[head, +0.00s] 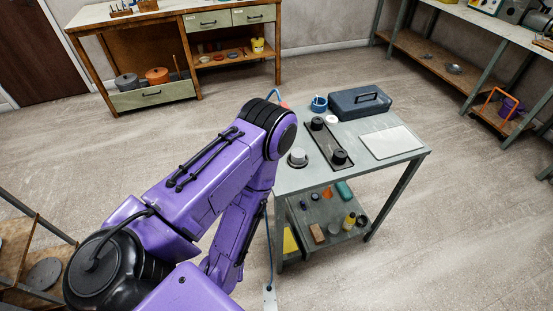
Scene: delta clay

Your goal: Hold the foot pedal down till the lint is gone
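A small pale plate (269,298), which looks like the foot pedal, lies on the floor at the bottom edge, partly cut off. A blue hose (267,245) runs down to it beside the grey table (405,165). I cannot tell whether the pedal is pressed. A dark tray (328,142) on the table holds two black round pieces. A grey round piece (297,157) stands left of it. No lint can be made out. My purple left arm rises from the lower left and bends down left of the table; its gripper is hidden. My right gripper is not in view.
A dark blue case (358,102), a blue ring (319,103) and a white sheet (391,142) are on the table. Its lower shelf (335,238) holds bottles and blocks. Benches stand at the back and right. Floor to the table's right is clear.

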